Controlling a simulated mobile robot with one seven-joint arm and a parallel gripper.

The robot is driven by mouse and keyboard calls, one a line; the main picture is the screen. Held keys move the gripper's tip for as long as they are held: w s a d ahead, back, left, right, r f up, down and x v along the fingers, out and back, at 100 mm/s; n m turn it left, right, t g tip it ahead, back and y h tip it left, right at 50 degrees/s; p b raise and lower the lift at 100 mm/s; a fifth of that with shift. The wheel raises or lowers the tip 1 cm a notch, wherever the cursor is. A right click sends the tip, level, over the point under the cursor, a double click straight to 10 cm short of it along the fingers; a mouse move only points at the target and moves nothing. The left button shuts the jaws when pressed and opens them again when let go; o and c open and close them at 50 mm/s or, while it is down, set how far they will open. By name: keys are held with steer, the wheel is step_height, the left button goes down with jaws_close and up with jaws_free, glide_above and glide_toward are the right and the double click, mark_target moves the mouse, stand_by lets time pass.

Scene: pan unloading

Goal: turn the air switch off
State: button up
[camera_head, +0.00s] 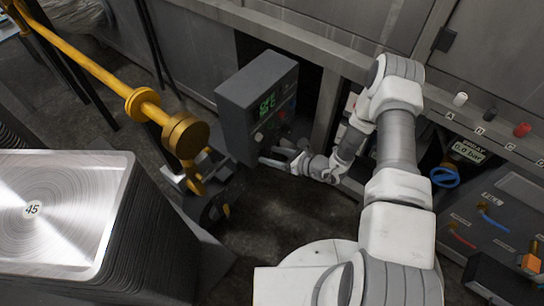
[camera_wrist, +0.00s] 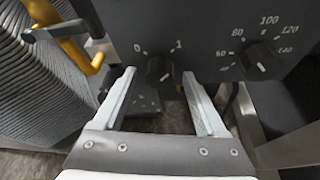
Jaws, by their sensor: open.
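A dark grey control box (camera_head: 262,95) with a green display stands at the middle of the head view. In the wrist view its face shows a black rotary knob (camera_wrist: 159,69) between the marks 0 and 1. I cannot read a name on it, and which mark it points to is unclear. My gripper (camera_head: 276,154) is just below the box face in the head view. In the wrist view my gripper (camera_wrist: 158,80) is open, with one finger on each side of the knob. Nothing is held, and contact with the knob cannot be told.
A second dial (camera_wrist: 258,61) with numbers up to 140 sits right of the knob. A stack of metal pans (camera_head: 65,210) stands at left, with a yellow bar (camera_head: 85,65) behind it. A panel with a blue valve (camera_head: 446,177) is at right.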

steer(key=shift+w+a+f, duration=0.1)
steer(key=shift+a, duration=0.05)
jaws_close()
stand_by(0.4)
